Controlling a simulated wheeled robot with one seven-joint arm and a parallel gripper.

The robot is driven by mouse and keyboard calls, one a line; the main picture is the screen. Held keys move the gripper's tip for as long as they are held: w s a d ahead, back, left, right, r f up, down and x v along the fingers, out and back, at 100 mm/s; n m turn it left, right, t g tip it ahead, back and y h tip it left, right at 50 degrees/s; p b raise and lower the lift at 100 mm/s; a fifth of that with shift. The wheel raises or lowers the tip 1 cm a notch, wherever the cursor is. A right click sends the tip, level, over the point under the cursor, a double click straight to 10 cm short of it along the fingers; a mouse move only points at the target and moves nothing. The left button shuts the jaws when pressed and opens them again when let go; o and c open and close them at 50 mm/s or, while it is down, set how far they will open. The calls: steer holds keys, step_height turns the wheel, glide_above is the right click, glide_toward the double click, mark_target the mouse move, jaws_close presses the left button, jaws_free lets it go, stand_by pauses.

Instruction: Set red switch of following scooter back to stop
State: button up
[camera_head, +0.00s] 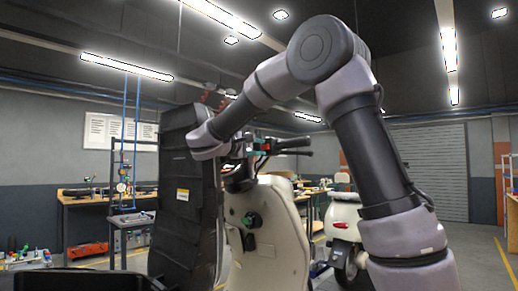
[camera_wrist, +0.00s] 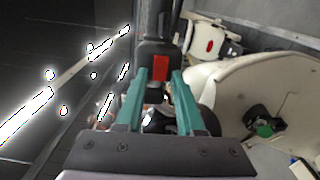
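A cream scooter (camera_head: 280,225) stands upright in front of me, with a black handlebar grip (camera_head: 290,143) pointing right. Its red switch (camera_wrist: 160,66) sits on a black housing (camera_wrist: 157,48) in the wrist view; in the head view a small red spot (camera_head: 266,147) shows beside the grip. My gripper (camera_wrist: 159,76) has two teal fingers, apart, with the tips close to either side of the red switch. I cannot tell whether they touch the housing. In the head view my gripper (camera_head: 254,156) is small and partly hidden at the handlebar.
A tall dark panel (camera_head: 182,200) stands close left of the scooter. Another pale scooter (camera_head: 345,225) stands behind on the right. Workbenches (camera_head: 85,205) line the back left. A dark knob with green (camera_wrist: 264,130) is on the cream scooter's body. Floor at far right is open.

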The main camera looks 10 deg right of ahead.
steer(key=shift+o, duration=0.3)
steer(key=v, duration=1)
steer(key=shift+s+a, duration=0.3)
